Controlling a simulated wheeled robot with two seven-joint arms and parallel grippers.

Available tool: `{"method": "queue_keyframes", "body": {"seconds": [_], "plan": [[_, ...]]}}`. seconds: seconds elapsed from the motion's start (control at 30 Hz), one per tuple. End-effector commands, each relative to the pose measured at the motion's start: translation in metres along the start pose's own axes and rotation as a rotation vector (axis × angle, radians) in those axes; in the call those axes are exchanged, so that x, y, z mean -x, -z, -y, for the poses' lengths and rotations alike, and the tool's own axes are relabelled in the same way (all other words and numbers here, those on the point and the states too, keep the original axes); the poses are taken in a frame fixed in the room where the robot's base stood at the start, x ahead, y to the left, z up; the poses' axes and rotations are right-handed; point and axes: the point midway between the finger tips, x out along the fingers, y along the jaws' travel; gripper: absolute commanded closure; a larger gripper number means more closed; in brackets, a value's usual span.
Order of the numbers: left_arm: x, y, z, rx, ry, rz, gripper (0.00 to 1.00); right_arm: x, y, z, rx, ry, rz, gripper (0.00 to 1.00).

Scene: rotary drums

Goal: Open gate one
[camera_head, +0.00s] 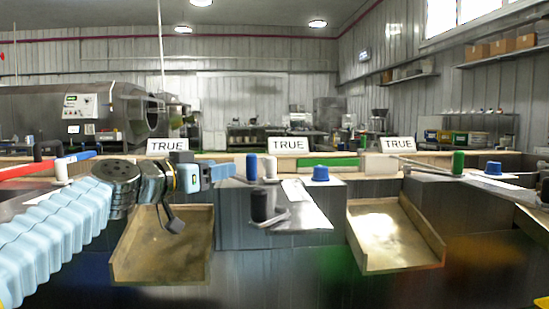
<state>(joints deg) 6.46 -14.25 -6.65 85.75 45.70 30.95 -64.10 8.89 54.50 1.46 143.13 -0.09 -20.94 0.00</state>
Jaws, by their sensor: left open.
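No gate is labelled as gate one; three white signs reading TRUE stand along the back ledge, at left (167,145), middle (288,145) and right (397,145). A left wooden chute (160,250) and a right wooden chute (395,235) slope toward me. Between them a black cylindrical knob (262,206) stands on a grey metal top. My left gripper (192,200) is open and empty, in front of the upper part of the left chute, which it partly hides. It is left of the black knob and apart from it. My right gripper does not show.
Blue (251,168) and green (458,162) cylinders and blue round knobs (321,173) (493,168) stand on the counter tops. A large grey drum machine (60,115) is at the back left. Space above the right chute is free.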

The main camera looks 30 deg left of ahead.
Motion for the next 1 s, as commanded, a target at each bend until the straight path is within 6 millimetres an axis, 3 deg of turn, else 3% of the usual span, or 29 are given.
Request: {"method": "queue_keyframes", "body": {"seconds": [0.17,0.6,0.8,1.0], "plan": [[-0.018,0.004,0.0,-0.003,-0.003,-0.002,0.46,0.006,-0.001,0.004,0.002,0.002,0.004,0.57],[-0.113,0.005,-0.001,-0.001,-0.002,-0.002,0.46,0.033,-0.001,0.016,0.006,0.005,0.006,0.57],[-0.133,0.003,-0.001,-0.001,-0.001,-0.003,0.46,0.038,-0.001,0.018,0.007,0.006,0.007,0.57],[-0.136,0.002,-0.001,-0.002,-0.001,-0.004,0.46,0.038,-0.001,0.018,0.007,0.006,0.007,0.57]]}}
